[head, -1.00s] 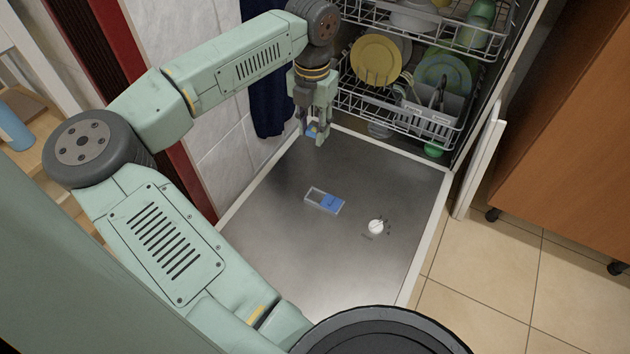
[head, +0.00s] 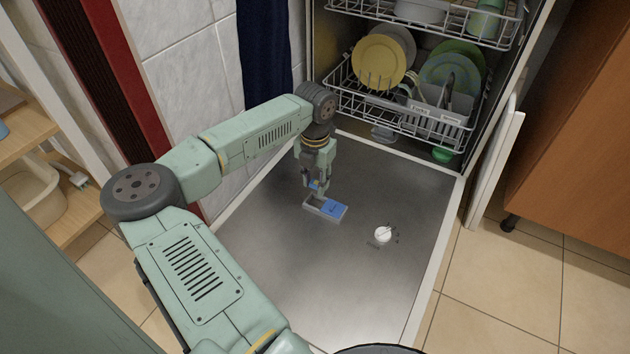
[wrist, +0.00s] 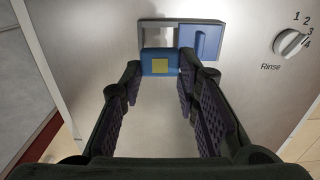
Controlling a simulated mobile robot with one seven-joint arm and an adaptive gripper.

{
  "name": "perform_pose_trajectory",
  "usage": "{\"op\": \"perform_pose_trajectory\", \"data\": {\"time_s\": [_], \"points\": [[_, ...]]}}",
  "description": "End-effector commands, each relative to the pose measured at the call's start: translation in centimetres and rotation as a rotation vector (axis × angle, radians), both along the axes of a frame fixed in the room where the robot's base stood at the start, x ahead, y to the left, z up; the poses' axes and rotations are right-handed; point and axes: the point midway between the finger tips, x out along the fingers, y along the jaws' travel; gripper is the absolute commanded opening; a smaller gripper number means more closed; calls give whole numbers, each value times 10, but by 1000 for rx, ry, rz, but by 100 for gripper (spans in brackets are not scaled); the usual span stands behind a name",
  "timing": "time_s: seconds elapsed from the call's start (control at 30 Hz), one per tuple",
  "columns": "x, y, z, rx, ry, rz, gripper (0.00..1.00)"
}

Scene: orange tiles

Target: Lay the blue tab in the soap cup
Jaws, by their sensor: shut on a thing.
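My gripper (head: 317,188) is shut on the blue tab (wrist: 160,63), which has a yellow square on its face. In the wrist view the tab sits between the fingertips, just in front of the soap cup (wrist: 159,27). The soap cup (head: 312,208) is a pale rectangular recess in the open dishwasher door, with its blue lid (wrist: 201,42) slid to the right side. The tab covers the lower part of the cup opening in the wrist view. In the head view the gripper is over the left part of the cup; the exact gap is unclear.
A white rinse dial (head: 382,235) sits on the door (head: 345,290) right of the cup. The lower rack (head: 400,115) with plates stands behind. A white panel edge (head: 495,165) stands at the right. Most of the door is bare.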

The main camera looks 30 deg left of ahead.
Motion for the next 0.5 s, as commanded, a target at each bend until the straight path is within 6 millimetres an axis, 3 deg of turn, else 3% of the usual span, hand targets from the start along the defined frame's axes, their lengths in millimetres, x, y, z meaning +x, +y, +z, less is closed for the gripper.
{"op": "perform_pose_trajectory", "data": {"time_s": [0.5], "points": [[0, -1, -42, -1, 1, 0, 15]]}}
